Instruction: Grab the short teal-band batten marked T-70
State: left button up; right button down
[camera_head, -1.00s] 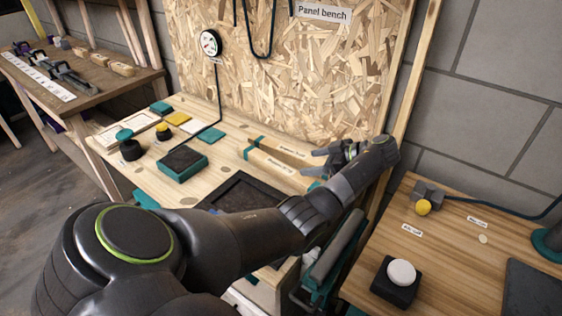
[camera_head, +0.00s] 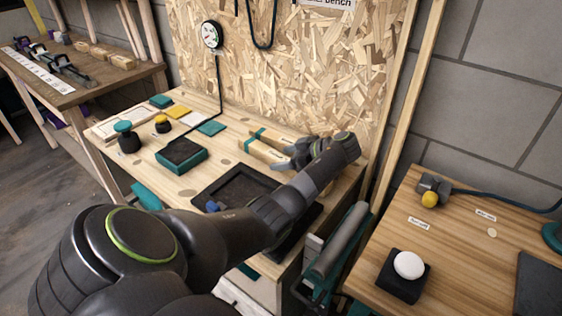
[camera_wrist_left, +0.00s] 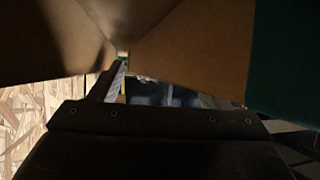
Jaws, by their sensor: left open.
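Two pale wood battens with teal bands at their left ends lie side by side on the panel bench: the nearer one (camera_head: 256,152) and the farther one (camera_head: 274,139). Their labels are too small to read, so I cannot tell which is T-70. My left gripper (camera_head: 282,157) is open at the right part of the battens, its fingers pointing left and hiding their right ends. I cannot tell whether it touches them. In the left wrist view, a brown wood surface (camera_wrist_left: 190,55) with a teal band (camera_wrist_left: 285,60) is very close. My right gripper is out of view.
A dark tray (camera_head: 240,190) lies in front of the battens. A teal box with a dark top (camera_head: 181,155) and knobs stand to the left. The upright chipboard panel (camera_head: 300,80) closes off the back. Another table (camera_head: 460,260) stands at right.

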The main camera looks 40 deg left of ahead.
aim_at(286, 159)
pick_arm(q)
jog(key=c, duration=1.3)
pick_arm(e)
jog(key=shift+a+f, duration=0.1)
pick_arm(q)
jog(key=shift+r, duration=0.1)
